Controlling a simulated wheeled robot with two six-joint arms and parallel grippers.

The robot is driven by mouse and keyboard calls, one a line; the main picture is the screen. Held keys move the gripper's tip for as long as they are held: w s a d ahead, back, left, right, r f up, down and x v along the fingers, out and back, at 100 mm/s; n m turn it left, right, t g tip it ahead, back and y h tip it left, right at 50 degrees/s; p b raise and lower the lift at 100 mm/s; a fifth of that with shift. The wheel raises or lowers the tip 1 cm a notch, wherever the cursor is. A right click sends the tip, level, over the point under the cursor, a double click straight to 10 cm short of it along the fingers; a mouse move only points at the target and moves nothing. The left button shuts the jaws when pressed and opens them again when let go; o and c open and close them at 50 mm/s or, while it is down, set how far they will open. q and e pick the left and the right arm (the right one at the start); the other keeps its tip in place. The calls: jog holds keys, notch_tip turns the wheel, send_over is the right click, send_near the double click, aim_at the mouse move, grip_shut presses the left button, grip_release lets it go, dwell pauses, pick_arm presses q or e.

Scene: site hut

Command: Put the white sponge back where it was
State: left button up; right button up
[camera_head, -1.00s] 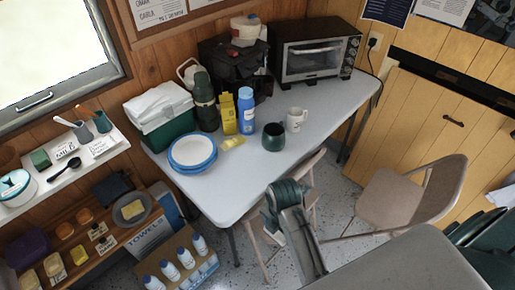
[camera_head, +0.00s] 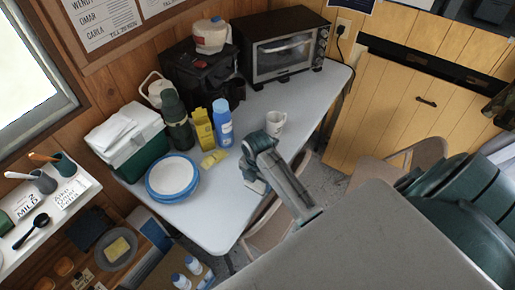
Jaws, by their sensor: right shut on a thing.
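My right gripper (camera_head: 254,181) is in the middle of the picture, by the front edge of the grey-white table (camera_head: 212,226). It points down and is shut on a small whitish thing, the white sponge (camera_head: 259,187), mostly hidden by the fingers. I cannot tell whether the sponge touches the table. My left gripper is not in view.
A cooler (camera_head: 130,140) and toaster oven (camera_head: 285,55) are behind. The table's front corner is bare.

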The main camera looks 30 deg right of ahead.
jog(key=shift+w+d+f, duration=0.1)
jog(key=shift+w+d, duration=0.75)
jog(key=shift+w, duration=0.25)
jog(key=shift+w+d+f+p, duration=0.1)
jog(key=shift+w+p, duration=0.05)
jog(key=shift+p, duration=0.15)
notch_tip(320, 180, down, 3)
jog(key=shift+r+p, duration=0.1)
jog(key=shift+p, duration=0.55)
jog(key=shift+f, duration=0.3)
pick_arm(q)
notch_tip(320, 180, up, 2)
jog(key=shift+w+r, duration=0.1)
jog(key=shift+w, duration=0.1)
pick_arm(e)
jog(key=shift+f, duration=0.15)
jog(key=o, duration=0.9)
jog(key=shift+o, duration=0.2)
